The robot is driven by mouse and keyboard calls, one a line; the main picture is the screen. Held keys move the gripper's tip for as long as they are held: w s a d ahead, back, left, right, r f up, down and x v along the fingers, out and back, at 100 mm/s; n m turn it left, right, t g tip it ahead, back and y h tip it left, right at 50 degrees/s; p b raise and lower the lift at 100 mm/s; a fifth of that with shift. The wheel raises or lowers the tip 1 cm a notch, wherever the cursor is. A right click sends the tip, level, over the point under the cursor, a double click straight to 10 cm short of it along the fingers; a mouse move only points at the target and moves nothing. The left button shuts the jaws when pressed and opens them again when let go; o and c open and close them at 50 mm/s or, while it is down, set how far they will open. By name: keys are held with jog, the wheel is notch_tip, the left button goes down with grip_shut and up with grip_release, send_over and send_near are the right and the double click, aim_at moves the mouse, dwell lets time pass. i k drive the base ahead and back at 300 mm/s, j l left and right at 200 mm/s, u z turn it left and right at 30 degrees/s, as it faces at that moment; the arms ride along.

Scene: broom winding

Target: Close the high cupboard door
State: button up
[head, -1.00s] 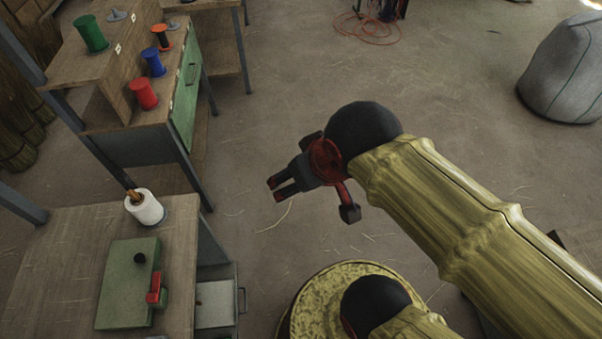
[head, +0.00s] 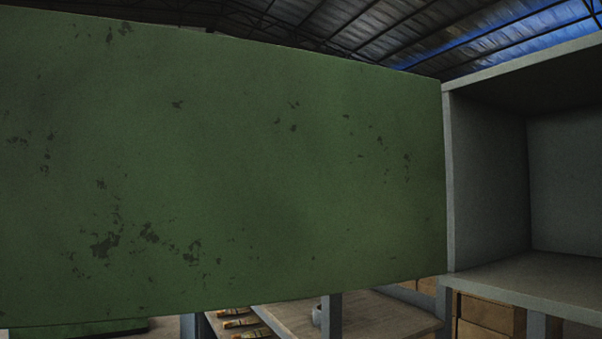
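The high cupboard door (head: 250,170) is a large green panel with chipped paint. It fills the left and middle of the head view and stands open, its right edge at the cupboard's left side wall. The grey cupboard (head: 485,180) is at the right, with its front uncovered. The part of its inside that shows is empty. My gripper is not in the head view now, so its opening cannot be seen.
Below the door is a wooden surface (head: 375,315) with a grey post (head: 332,315) and several brushes (head: 240,323) beside it. Wooden boxes (head: 488,312) sit under the cupboard. A metal roof is above.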

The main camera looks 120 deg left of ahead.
aim_at(147, 171)
jog(key=k+u, duration=0.2)
jog(key=u, duration=0.2)
jog(key=k+j+u, duration=0.15)
jog(key=u, duration=0.25)
jog(key=k+j+u, duration=0.15)
jog(key=u, duration=0.25)
jog(key=k+j+u, duration=0.25)
jog(key=u, duration=0.15)
jog(key=k+j, duration=0.15)
jog(key=j, duration=0.15)
jog(key=k+j+u, duration=0.1)
jog(key=j, duration=0.25)
jog(key=k+j, duration=0.2)
jog(key=k+j+u, duration=0.1)
jog(key=j, duration=0.35)
jog(key=k+j+u, duration=0.1)
jog(key=k+j, duration=0.1)
jog(key=j, duration=0.1)
